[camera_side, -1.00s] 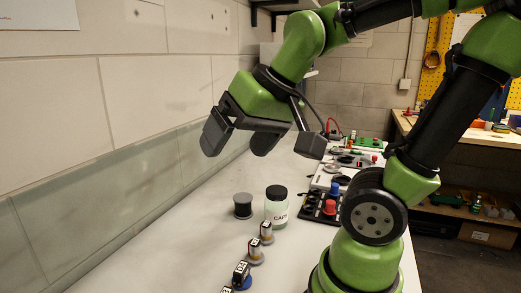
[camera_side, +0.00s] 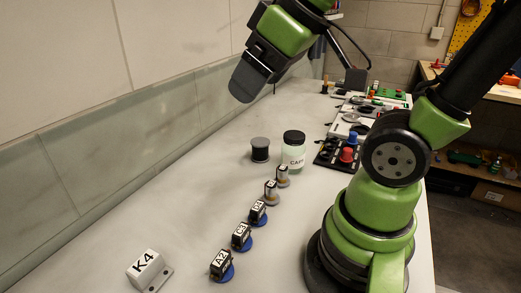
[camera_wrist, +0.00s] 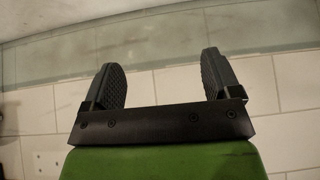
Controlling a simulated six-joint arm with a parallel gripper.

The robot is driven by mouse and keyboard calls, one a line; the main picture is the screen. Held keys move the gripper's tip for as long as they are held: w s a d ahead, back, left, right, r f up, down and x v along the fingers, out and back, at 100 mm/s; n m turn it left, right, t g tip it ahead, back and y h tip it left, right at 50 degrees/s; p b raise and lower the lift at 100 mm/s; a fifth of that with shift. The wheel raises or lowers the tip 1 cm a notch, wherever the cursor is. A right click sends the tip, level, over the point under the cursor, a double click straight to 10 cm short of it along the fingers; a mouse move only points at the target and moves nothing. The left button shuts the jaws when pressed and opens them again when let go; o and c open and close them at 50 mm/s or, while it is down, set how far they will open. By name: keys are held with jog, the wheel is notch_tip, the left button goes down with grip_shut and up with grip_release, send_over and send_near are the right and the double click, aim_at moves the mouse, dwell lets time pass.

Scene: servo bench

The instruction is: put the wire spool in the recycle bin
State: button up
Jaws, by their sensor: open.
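A dark grey wire spool (camera_side: 260,150) stands upright on the pale bench in the side view, just left of a jar with a black lid. My gripper (camera_side: 301,81) is raised above the bench, with its jaws apart and nothing between them. The spool is well below it and not touched. In the wrist view my gripper (camera_wrist: 165,76) shows two separate black fingers against the wall, and the spool is out of that view. I see no recycle bin in either current view.
The jar (camera_side: 293,152) stands close to the spool. A row of small labelled blocks, several on blue round bases, including A2 (camera_side: 221,264), runs toward the front, with a white K4 block (camera_side: 147,270) at front left. Panels with knobs (camera_side: 340,152) lie right.

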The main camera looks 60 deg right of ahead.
jog(key=w+d+f+n+g+h, duration=0.2)
jog(key=w+d+f+n, duration=0.2)
jog(key=w+d+n, duration=0.45)
jog(key=n+g+h, duration=0.2)
jog(key=n, duration=1.5)
send_near(261, 142)
jog(key=w, duration=0.1)
jog(key=shift+n, duration=0.35)
jog(key=x, duration=0.5)
jog(key=shift+s+d+f, duration=0.1)
jog(key=shift+s+f, duration=0.05)
jog(key=shift+s+x, duration=0.15)
jog(key=shift+x, duration=1.35)
jog(key=shift+s+x, duration=0.15)
jog(key=shift+x, duration=1.4)
jog(key=shift+f, duration=0.1)
jog(key=shift+c, duration=0.4)
jog(key=c, duration=0.9)
